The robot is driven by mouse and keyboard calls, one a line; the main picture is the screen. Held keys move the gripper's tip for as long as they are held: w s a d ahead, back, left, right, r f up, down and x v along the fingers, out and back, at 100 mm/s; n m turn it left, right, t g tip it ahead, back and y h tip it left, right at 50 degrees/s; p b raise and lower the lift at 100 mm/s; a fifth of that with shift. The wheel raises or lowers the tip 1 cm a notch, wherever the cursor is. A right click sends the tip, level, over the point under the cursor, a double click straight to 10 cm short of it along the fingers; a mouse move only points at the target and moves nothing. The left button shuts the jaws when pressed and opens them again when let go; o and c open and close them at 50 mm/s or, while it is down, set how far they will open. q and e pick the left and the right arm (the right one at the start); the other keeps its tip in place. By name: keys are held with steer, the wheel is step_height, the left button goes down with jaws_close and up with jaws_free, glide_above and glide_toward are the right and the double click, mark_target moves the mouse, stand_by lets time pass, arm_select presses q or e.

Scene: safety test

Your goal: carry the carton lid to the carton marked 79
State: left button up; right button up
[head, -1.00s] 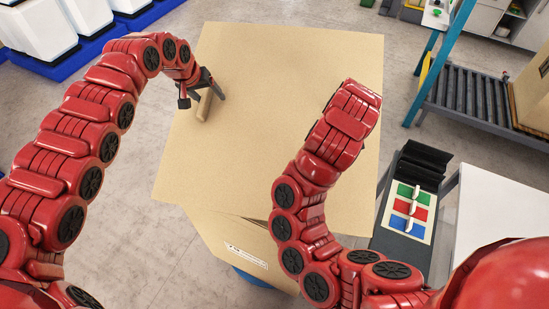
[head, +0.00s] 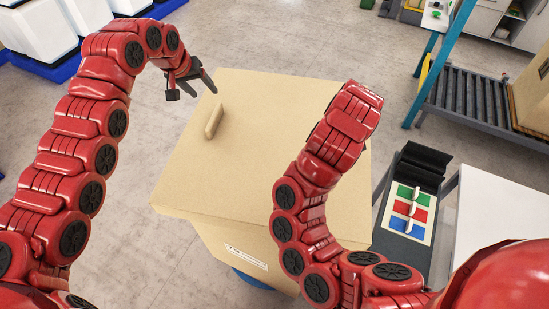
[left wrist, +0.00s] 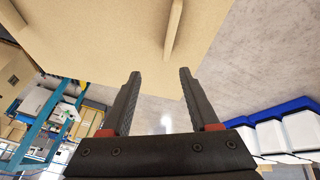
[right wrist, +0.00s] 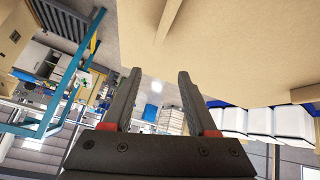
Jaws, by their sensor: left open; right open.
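The tan carton lid (head: 270,110) lies flat on top of the tan carton (head: 215,240), its front rim against the walls with no gap visible there. A white label (head: 245,257) is on the carton's front; its print is too small to read. My left gripper (head: 206,84) is open and empty, just beyond and left of the lid's left handle (head: 214,121), apart from it. The left wrist view also shows that handle (left wrist: 172,30). My right gripper (right wrist: 155,85) is open and empty beside the right handle (right wrist: 169,16); in the head view my right arm hides it.
Something blue (head: 253,279) shows under the carton. To the right stand a dark stand with green, red and blue panels (head: 409,212), a white tabletop (head: 495,205) and a roller conveyor (head: 465,100). White containers on blue bases (head: 40,30) are at back left. Floor is clear behind the carton.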

arm_select(q)
steer(key=v, duration=0.7)
steer(key=shift+a, duration=0.2)
arm_select(e)
steer(key=v, duration=1.2)
arm_select(q)
steer(key=shift+f, duration=0.15)
